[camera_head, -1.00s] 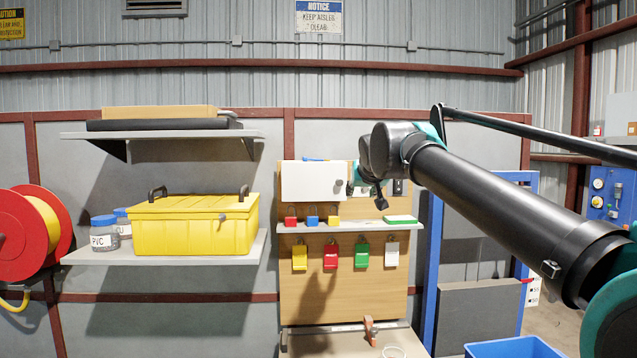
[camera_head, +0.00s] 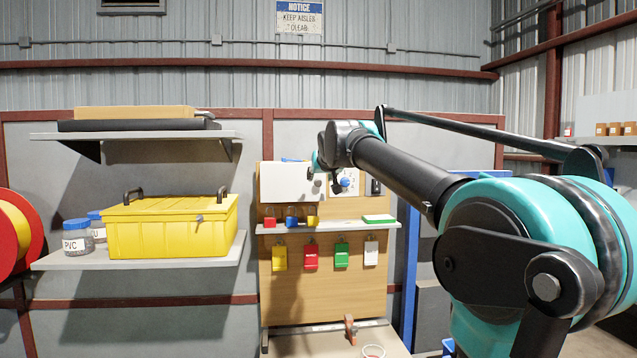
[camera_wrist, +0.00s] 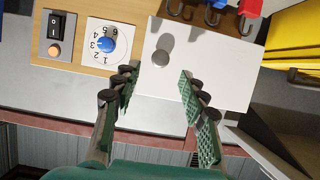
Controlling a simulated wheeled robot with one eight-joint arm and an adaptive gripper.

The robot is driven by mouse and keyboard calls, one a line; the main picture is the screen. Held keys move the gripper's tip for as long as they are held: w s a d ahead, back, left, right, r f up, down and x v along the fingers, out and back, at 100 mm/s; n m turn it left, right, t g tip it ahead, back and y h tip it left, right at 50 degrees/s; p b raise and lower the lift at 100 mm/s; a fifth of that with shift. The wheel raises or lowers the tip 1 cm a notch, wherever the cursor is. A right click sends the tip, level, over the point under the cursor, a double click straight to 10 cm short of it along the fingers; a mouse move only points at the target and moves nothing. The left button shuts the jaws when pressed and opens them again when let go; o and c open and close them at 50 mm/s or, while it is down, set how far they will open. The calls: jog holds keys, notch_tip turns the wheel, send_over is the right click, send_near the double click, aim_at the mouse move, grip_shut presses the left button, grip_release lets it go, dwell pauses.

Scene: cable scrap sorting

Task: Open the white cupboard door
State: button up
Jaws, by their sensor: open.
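The white cupboard door (camera_head: 285,182) is on the upper left of the wooden board. It looks shut. In the wrist view the door (camera_wrist: 218,72) fills the upper middle, with a round grey knob (camera_wrist: 160,57) near its edge on the dial side. My gripper (camera_wrist: 155,92) is open and empty, its two green-padded fingers apart, with the knob in the gap's direction, just beyond the fingertips. In the head view my gripper (camera_head: 322,178) is at the door's right edge, partly hidden by my wrist.
Beside the door are a blue dial (camera_wrist: 106,44) and a black switch (camera_wrist: 57,24). Below it, a narrow shelf (camera_head: 340,228) holds small padlocks and a green block. Tagged padlocks hang underneath. A yellow case (camera_head: 170,232) stands on a shelf to the left.

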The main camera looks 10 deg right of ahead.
aim_at(318, 181)
jog(key=x, duration=0.5)
jog(key=shift+w+f, duration=0.2)
jog(key=shift+w, duration=0.15)
grip_shut()
